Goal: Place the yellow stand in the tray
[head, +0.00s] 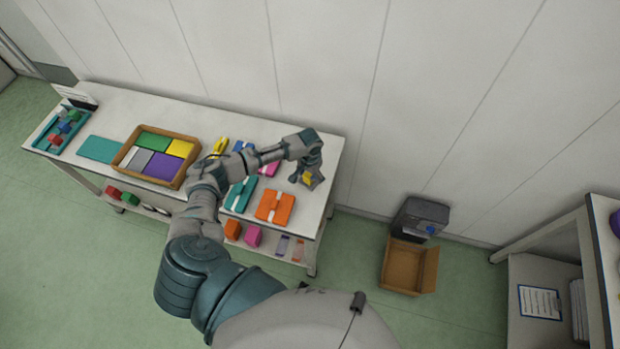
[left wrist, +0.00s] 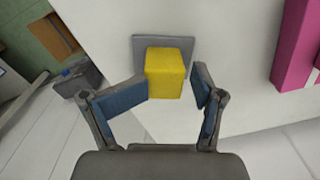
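A yellow block (left wrist: 168,73) with a grey square plate (left wrist: 150,46) at its far side, possibly the yellow stand, sits at the right end of the white table. In the head view the yellow block (head: 308,179) is partly covered by my left gripper (head: 311,176). In the left wrist view the left gripper (left wrist: 172,84) is open, with one finger on each side of the block and gaps showing. A brown tray (head: 183,179) with coloured panels stands left of the middle, and a smaller teal tray (head: 37,143) with small blocks is at the far left. My right gripper is not in view.
Another yellow piece (head: 219,146), a teal box (head: 240,194), an orange box (head: 275,207) and a pink box (left wrist: 296,45) lie on the table. My arm crosses above them. A teal mat (head: 101,149) lies between the trays. An open carton (head: 403,268) stands on the floor.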

